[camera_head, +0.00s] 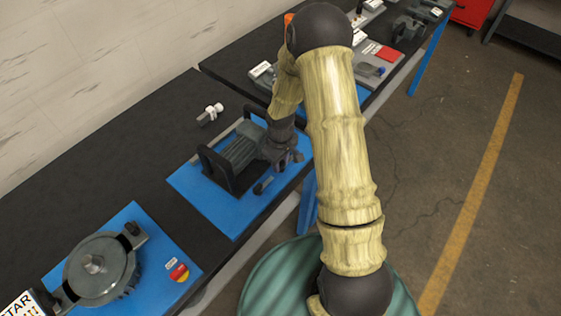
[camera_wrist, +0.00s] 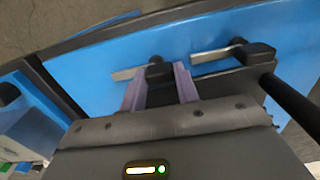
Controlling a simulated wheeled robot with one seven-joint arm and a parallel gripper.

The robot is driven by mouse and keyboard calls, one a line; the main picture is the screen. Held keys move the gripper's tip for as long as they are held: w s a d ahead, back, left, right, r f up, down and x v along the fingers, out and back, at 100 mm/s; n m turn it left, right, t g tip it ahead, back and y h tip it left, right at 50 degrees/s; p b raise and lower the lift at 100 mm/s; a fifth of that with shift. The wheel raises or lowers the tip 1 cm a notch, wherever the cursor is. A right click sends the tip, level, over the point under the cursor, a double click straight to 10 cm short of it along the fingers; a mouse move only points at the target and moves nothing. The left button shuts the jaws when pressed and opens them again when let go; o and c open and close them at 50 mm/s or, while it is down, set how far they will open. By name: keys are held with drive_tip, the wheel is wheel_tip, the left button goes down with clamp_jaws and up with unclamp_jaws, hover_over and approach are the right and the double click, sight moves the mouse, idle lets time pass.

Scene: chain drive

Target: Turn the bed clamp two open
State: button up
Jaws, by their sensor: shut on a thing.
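In the wrist view, my gripper (camera_wrist: 158,82) has its two purple fingers on either side of a black clamp knob (camera_wrist: 158,70), shut on this bed clamp. Its short grey lever (camera_wrist: 124,74) points left over the blue plate. A second bed clamp (camera_wrist: 255,52), with a similar grey lever, stands to the right, apart from my fingers. In the head view, my gripper (camera_head: 288,160) is low at the right side of the grey motor (camera_head: 240,152); the held clamp is hidden there. The other clamp (camera_head: 263,186) shows on the blue plate (camera_head: 215,205). I cannot read which clamp is numbered two.
A black bar (camera_wrist: 290,100) runs close to the second clamp. A round grey housing (camera_head: 102,268) on another blue plate stands at the front left. A small white-tipped part (camera_head: 210,113) lies behind the motor. The black bench (camera_head: 120,150) is clear between the plates.

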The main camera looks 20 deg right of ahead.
drive_tip(key=o, duration=1)
wheel_tip(320, 180, up, 17)
drive_tip(key=shift+r+b, duration=0.2)
drive_tip(key=shift+b, duration=0.85)
drive_tip(key=s+m+t, duration=0.1)
drive_tip(key=s+m, duration=0.1)
drive_tip(key=s, duration=0.3)
drive_tip(key=s+r+m, duration=0.1)
drive_tip(key=s+m, duration=0.1)
drive_tip(key=s, duration=0.3)
drive_tip(key=s+d+m+t, duration=0.1)
drive_tip(key=s+m, duration=0.2)
drive_tip(key=s, duration=0.1)
drive_tip(key=shift+s+r+t, duration=0.2)
drive_tip(key=shift+s+t, duration=0.1)
drive_tip(key=shift+s, duration=0.1)
